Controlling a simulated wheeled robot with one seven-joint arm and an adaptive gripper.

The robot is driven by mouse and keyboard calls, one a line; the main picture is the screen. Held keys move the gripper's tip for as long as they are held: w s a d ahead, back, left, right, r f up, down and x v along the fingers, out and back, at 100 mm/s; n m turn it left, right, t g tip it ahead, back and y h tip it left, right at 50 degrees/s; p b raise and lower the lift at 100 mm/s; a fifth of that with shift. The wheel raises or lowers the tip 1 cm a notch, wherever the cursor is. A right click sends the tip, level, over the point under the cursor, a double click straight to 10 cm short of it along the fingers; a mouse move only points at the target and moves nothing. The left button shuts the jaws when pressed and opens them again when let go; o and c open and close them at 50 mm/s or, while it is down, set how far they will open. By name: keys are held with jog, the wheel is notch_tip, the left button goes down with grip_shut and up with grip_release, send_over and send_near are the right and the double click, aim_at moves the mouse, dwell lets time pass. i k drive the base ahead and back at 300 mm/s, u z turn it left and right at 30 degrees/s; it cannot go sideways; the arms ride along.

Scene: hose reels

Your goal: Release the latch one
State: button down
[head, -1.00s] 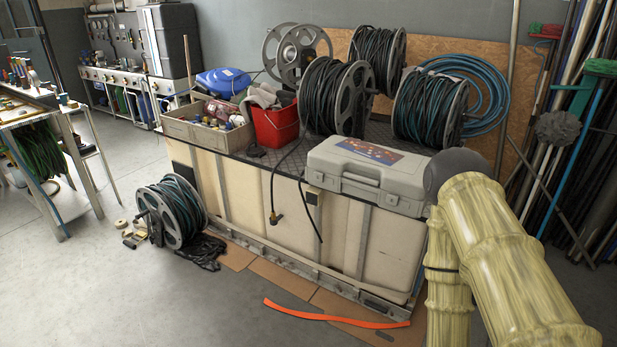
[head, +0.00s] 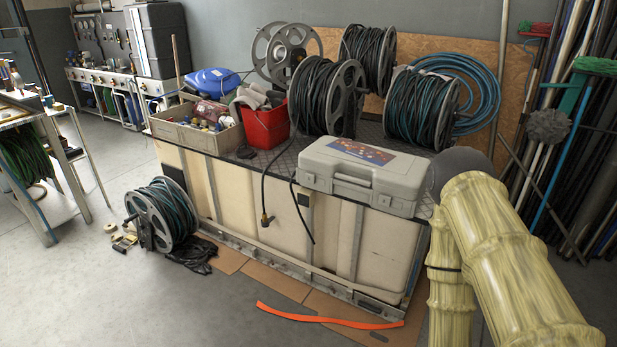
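A closed grey hard case (head: 318,160) with a coloured label on its lid lies on the front right edge of the dark-topped, cream-sided crate (head: 270,205). Its front face, with a handle (head: 353,187), faces me. My arm, in a yellowish sleeve, rises at the right, just beside the case's right end in the picture. My gripper is not in view.
Several hose reels (head: 326,97) stand behind the case. A red bucket (head: 265,127) and a box of parts (head: 196,130) are to its left. A reel (head: 162,215) and an orange strip (head: 325,318) lie on the floor. Poles lean at right. The left-front floor is clear.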

aim_at(308, 177)
jog(key=z, duration=0.25)
jog(key=i, duration=1.1)
jog(key=u, duration=0.5)
